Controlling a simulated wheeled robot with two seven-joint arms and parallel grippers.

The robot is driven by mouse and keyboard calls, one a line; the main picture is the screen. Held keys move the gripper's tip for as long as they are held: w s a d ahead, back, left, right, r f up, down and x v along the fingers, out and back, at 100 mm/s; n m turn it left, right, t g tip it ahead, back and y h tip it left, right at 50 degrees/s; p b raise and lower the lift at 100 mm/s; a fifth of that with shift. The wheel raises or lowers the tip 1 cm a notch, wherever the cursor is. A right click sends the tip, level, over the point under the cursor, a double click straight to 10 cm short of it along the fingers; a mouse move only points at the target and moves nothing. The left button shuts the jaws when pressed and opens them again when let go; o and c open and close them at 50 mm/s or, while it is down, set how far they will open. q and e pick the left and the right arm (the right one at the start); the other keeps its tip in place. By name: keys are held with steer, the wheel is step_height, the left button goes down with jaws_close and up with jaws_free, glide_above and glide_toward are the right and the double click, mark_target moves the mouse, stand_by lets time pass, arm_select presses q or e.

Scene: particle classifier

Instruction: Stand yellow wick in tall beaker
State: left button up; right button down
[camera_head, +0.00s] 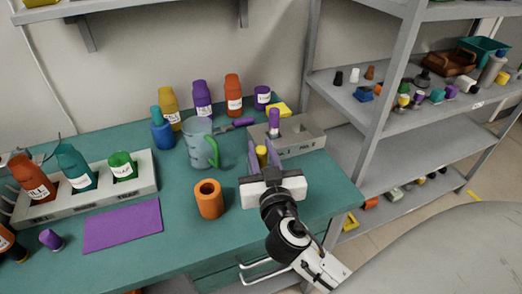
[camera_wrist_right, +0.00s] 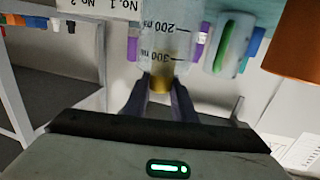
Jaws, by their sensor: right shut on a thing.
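My right gripper (camera_head: 261,158) is at the right of the table, shut on the yellow wick (camera_head: 262,153). In the right wrist view, which is upside down, its fingertips press both sides of the wick's bright end (camera_wrist_right: 160,85). The clear tall beaker (camera_wrist_right: 167,42), marked 200 and 300, shows just beyond the fingers there. The wick's fainter yellow shows through the glass near the beaker's rim; I cannot tell for sure whether it is inside or behind. In the head view I cannot make the beaker out; my gripper likely covers it. My left gripper is not in view.
A green-handled mug (camera_head: 199,150) and an orange cylinder (camera_head: 209,200) stand left of my right gripper. A grey rack (camera_head: 300,136) with a purple-topped piece is just behind. Several bottles line the back. A purple mat (camera_head: 122,226) lies at the left front.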

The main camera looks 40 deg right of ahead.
steer(key=shift+f, duration=0.15)
steer(key=c, duration=1.5)
jaws_free()
steer(key=shift+o, duration=0.2)
steer(key=b+v, duration=0.2)
steer(key=v, duration=0.5)
steer(key=shift+s+a+r, duration=0.1)
steer(key=shift+s+r, duration=0.15)
steer(key=shift+s, duration=0.05)
